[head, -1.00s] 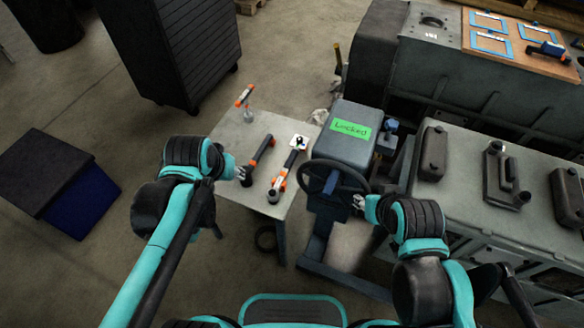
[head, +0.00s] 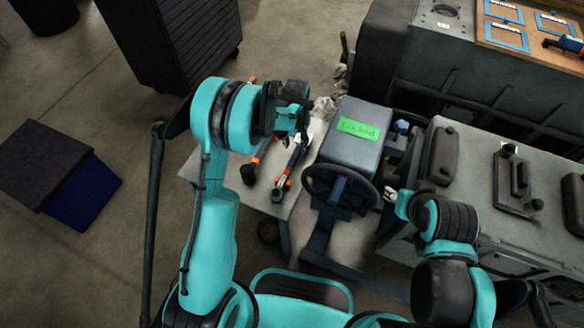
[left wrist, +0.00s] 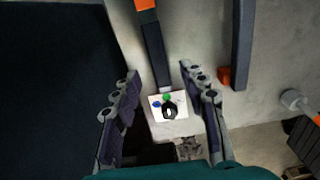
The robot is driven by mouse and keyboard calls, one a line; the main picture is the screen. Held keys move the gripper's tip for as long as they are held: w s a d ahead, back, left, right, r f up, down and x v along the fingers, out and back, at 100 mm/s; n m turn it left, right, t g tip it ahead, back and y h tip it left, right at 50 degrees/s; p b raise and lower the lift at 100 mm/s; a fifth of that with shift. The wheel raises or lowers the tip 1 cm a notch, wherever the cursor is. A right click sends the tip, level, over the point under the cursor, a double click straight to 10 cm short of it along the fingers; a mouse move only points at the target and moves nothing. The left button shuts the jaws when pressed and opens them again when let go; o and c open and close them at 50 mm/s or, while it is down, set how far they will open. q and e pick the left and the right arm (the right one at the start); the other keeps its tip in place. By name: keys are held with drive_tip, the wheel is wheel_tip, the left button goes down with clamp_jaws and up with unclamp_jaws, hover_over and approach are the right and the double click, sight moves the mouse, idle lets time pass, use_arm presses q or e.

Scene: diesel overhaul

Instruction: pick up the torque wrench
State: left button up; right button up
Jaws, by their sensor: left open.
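A long black tool with orange bands, which looks like the torque wrench (head: 280,182), lies on the small grey table (head: 270,204). In the left wrist view the wrench (left wrist: 154,45) runs down from the top edge. Its black end lies beside a white card (left wrist: 181,101) with coloured dots and a black ring. My left gripper (head: 299,135) is over the far part of the table. In the left wrist view my left gripper (left wrist: 163,72) is open and empty, its fingers either side of the handle. My right gripper (head: 391,196) is beside the steering wheel, its fingers too small to judge.
A second black and orange tool (head: 249,175) lies left of the wrench; it also shows in the left wrist view (left wrist: 243,45). A grey box with a green "Locked" label (head: 358,129) and a steering wheel (head: 338,188) stand close right of the table.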

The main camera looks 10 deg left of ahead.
sight(295, 155)
use_arm(q)
wheel_tip(295, 155, down, 7)
drive_tip(key=b, duration=0.3)
drive_tip(key=shift+s+d+r, duration=0.1)
drive_tip(key=shift+s+r, duration=0.05)
drive_tip(key=shift+r, duration=0.05)
drive_tip(key=shift+f, duration=0.45)
drive_tip(key=shift+r, duration=0.1)
drive_tip(key=shift+c, duration=0.6)
clamp_jaws()
